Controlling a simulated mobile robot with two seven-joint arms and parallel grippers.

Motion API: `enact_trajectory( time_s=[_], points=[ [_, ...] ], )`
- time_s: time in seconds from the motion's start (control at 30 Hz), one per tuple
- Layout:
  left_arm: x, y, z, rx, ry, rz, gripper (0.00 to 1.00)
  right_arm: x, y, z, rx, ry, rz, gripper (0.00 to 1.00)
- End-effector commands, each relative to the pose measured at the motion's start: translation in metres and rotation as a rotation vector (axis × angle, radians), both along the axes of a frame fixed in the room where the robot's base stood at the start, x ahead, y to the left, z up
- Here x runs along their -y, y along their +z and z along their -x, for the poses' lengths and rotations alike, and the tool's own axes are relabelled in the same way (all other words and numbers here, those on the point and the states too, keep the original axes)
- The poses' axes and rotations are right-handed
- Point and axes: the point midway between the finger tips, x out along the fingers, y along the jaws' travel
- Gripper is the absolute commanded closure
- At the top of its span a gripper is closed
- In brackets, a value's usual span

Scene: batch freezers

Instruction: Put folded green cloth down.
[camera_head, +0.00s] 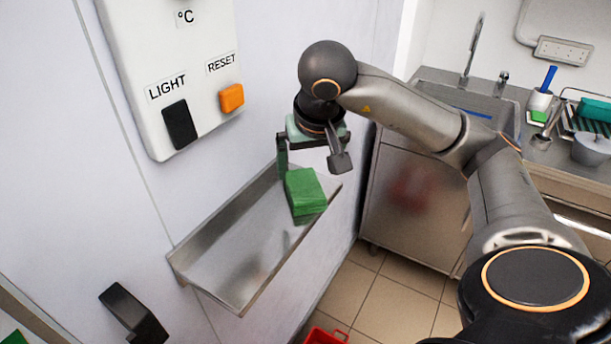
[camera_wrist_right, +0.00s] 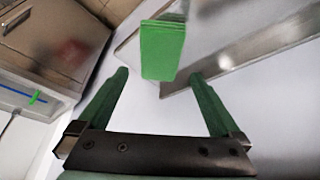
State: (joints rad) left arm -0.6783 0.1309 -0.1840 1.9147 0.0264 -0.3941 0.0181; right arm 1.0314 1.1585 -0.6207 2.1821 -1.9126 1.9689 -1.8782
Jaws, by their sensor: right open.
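The folded green cloth (camera_head: 304,194) is a thick, layered block at the right end of the metal wall shelf (camera_head: 215,262). It seems to rest on the shelf near its front edge. My right gripper (camera_head: 312,162) is just above and behind the cloth in the head view, with its jaws apart. In the right wrist view, the cloth (camera_wrist_right: 163,52) shows past the two green fingers (camera_wrist_right: 158,82), not clamped between them. The shelf (camera_wrist_right: 215,48) lies beside and behind it there. My left gripper is not in view.
A control panel with a black LIGHT switch (camera_head: 180,124) and orange RESET button (camera_head: 231,98) is on the wall above the shelf. A black handle (camera_head: 133,312) sticks out lower left. A steel sink counter (camera_head: 425,195) stands right. A red container (camera_head: 325,336) is on the floor.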

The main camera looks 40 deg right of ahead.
Motion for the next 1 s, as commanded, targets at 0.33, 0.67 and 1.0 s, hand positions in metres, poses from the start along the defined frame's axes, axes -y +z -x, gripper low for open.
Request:
enact_trajectory(
  time_s=[0.33,0.67,1.0],
  points=[
    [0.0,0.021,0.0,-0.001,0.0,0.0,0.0,-0.009,0.047,0.016,0.001,0.001,0.001,0.0],
    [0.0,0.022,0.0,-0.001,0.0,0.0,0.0,-0.01,0.049,0.018,-0.002,0.001,0.0,0.0],
    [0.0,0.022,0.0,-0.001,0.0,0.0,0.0,-0.01,0.049,0.018,-0.002,0.001,0.0,0.0]
  ],
)
